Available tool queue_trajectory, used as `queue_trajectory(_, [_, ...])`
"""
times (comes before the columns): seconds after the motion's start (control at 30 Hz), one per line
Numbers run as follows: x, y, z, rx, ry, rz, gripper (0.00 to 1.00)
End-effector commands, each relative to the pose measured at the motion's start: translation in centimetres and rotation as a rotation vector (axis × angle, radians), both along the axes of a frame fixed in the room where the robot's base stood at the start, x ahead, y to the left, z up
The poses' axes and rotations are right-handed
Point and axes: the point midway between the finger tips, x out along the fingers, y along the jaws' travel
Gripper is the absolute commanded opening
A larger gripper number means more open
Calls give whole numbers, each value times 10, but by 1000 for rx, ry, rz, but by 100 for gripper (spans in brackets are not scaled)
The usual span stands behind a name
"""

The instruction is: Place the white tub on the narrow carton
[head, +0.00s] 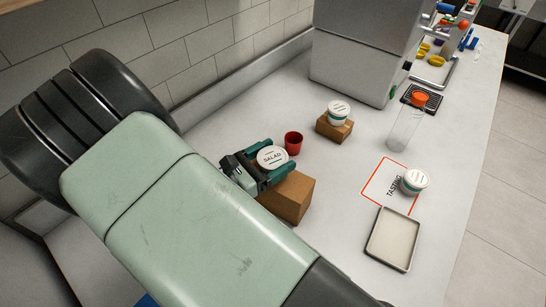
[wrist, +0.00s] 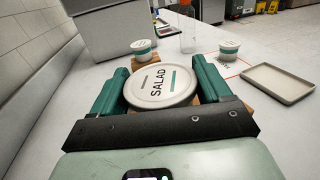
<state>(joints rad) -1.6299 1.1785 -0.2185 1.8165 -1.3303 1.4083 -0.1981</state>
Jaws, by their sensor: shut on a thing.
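A white tub with a SALAD lid (head: 272,157) is held between the two green fingers of my gripper (head: 280,155); its lid also shows in the wrist view (wrist: 162,86). The lid faces up and looks about level. A brown carton (head: 290,197) stands below and beside the gripper, partly hidden by it; an edge shows in the wrist view (wrist: 206,89). I cannot tell whether the held tub touches this carton. A smaller, lower brown carton (head: 334,130) stands farther back with another white tub (head: 339,114) on top.
A red cup (head: 293,143) stands just beyond the held tub. A third white tub (head: 415,181) is at the red-outlined TASTING mark (head: 375,178). A shallow tray (head: 392,239) lies in front. The juicer (head: 362,50) and a clear bottle (head: 404,130) stand behind.

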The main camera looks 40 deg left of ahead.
Motion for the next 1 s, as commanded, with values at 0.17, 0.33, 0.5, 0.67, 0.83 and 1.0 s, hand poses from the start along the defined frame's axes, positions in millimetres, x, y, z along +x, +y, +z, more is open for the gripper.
queue_trajectory(0.17, [0,0,-2,2,-1,0,42])
queue_trajectory(0.33, [0,0,-4,1,-1,0,42])
queue_trajectory(0.5, [0,0,-5,1,0,0,93])
queue_trajectory(0.67, [0,0,-5,1,0,0,100])
queue_trajectory(0.83, [0,0,-2,2,0,0,100])
queue_trajectory(1.0, [-22,6,-2,3,0,4,100])
